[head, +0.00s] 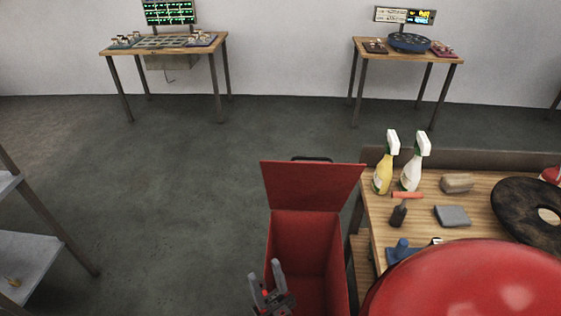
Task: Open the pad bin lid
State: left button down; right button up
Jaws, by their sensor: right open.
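The red pad bin (308,240) stands on the floor at the lower middle, left of the wooden workbench. Its red lid (312,185) stands raised at the back, and the inside of the bin shows. A dark handle (312,158) shows at the lid's top edge. My right gripper (264,280) is open and empty at the bin's front left, in front of and below the lid, apart from it. I cannot tell whether it touches the bin. My left gripper is not in view.
The workbench (376,213) holds yellow (383,170) and white (411,172) spray bottles, a grey pad (453,215) and a black disc (521,213). A glossy red curved surface hides the bottom right. A shelf (30,258) stands at left. The floor (180,200) between is clear.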

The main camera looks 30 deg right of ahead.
aim_at(292, 185)
jog(key=i+j+u, duration=0.15)
jog(key=j, duration=0.3)
jog(key=i+j+u, duration=0.15)
jog(key=i+j, duration=0.25)
jog(key=i+j+u, duration=0.15)
jog(key=i+j, duration=0.15)
jog(key=j, duration=0.15)
jog(key=i+z, duration=0.45)
jog(key=i+j+z, duration=0.25)
jog(key=i+z, duration=0.45)
jog(key=z, duration=0.2)
jog(key=i+z, duration=0.3)
jog(key=z, duration=0.15)
jog(key=i+j+z, duration=0.25)
jog(key=z, duration=0.25)
jog(key=i+j+z, duration=0.25)
jog(key=z, duration=0.25)
jog(key=i+j+z, duration=0.4)
jog(key=j, duration=0.2)
jog(key=i+j+z, duration=0.2)
jog(key=j+z, duration=0.25)
jog(key=j, duration=0.15)
